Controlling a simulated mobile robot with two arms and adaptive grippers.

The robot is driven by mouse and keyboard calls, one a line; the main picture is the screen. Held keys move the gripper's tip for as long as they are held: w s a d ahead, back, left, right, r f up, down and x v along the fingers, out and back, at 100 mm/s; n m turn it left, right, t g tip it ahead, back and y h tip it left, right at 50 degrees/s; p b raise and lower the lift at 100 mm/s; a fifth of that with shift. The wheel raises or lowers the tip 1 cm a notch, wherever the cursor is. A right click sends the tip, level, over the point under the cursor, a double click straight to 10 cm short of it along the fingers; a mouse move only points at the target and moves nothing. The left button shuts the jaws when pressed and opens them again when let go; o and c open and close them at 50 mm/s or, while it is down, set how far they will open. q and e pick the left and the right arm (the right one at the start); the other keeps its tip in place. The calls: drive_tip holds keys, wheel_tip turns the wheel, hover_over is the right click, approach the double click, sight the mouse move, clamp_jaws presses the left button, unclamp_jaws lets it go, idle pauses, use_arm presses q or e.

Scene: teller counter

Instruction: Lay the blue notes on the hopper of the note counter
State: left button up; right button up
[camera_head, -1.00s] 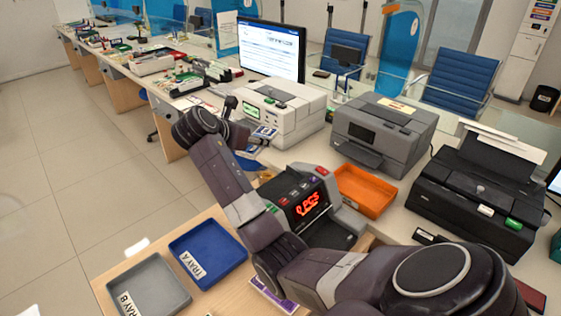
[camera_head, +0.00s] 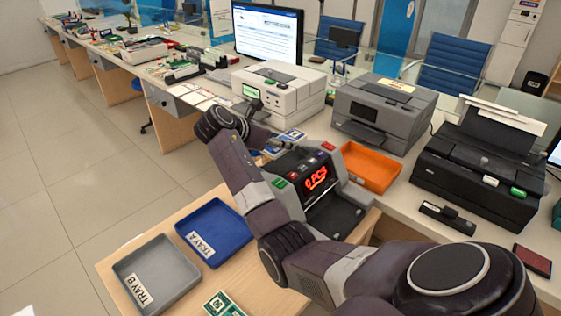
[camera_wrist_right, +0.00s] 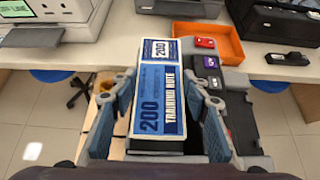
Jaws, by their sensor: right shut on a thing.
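The blue notes (camera_wrist_right: 160,98), a stack marked 200, lie between the two fingers of my right gripper (camera_wrist_right: 158,84) in the right wrist view. They also show in the head view (camera_head: 291,136), beyond my right arm. My right gripper (camera_head: 268,143) is shut on them, at the back upper side of the note counter (camera_head: 283,183). The counter's red display is lit, and its coloured buttons show right of the notes in the wrist view. My arm and the notes hide most of the hopper; I cannot tell whether the notes touch it. My left gripper is out of view.
An orange tray (camera_head: 371,166) stands right of the counter, with a grey printer (camera_head: 384,112) behind it. A white machine (camera_head: 279,92) is behind the notes. Blue tray A (camera_head: 213,233), grey tray B (camera_head: 157,272) and green notes (camera_head: 224,304) are on the wooden table.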

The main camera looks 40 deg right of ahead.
wheel_tip(320, 180, down, 3)
drive_tip(key=shift+r, duration=0.1)
wheel_tip(320, 180, down, 5)
drive_tip(key=shift+f, duration=0.1)
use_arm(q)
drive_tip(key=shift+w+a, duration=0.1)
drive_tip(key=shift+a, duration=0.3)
use_arm(e)
drive_tip(key=o, duration=0.9)
drive_tip(key=shift+c, duration=0.2)
